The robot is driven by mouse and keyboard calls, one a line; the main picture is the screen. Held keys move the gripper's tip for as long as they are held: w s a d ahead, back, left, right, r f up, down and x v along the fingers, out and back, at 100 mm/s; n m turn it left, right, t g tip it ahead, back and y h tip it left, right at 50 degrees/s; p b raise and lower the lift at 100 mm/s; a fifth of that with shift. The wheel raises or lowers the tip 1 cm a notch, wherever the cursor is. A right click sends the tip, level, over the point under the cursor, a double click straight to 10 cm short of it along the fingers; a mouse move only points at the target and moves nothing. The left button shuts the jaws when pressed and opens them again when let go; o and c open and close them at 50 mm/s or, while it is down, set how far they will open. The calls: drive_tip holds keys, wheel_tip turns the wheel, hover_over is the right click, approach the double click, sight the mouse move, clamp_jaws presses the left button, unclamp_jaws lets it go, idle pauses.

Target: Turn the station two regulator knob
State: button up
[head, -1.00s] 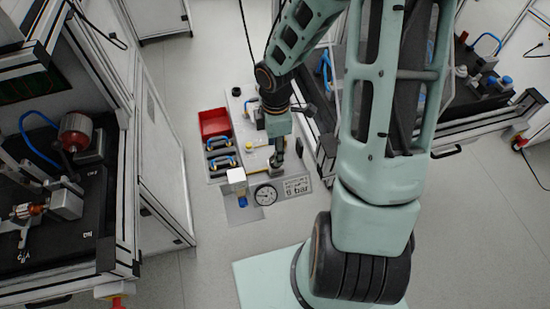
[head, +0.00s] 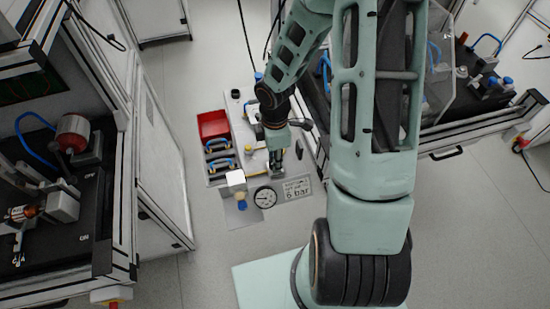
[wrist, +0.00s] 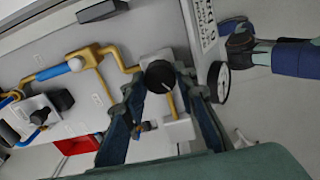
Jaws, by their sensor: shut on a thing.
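The regulator knob (wrist: 160,76) is round and black with a white pointer line, set on a white block among yellow pipes in the wrist view. My gripper (wrist: 162,82) has its two dark fingers on either side of the knob, closed on it. In the head view my gripper (head: 274,165) points down at the panel just above the gauge, and it hides the knob there. The round white gauge (head: 265,197) also shows at the right of the knob in the wrist view (wrist: 220,82). Its needle is too small to read surely.
A "6 bar" sign (head: 297,188) lies beside the gauge. A white block (head: 236,180) stands left of it. A red bin (head: 213,124) and blue-handled parts (head: 220,163) are further left. Benches stand on both sides, the left one (head: 60,230) with a motor (head: 73,132).

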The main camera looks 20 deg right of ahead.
drive_tip(key=shift+c, duration=0.6)
drive_tip(key=shift+m, duration=0.4)
drive_tip(key=m+b, duration=0.1)
drive_tip(key=m, duration=0.2)
drive_tip(key=shift+m, duration=0.4)
drive_tip(key=m+b, duration=0.2)
drive_tip(key=m, duration=0.2)
drive_tip(key=shift+f+m, duration=0.1)
drive_tip(key=shift+m, duration=0.2)
drive_tip(key=m+b, duration=0.2)
drive_tip(key=m, duration=0.2)
drive_tip(key=shift+m+b, duration=0.55)
drive_tip(key=shift+m, duration=1.65)
drive_tip(key=o, duration=1.1)
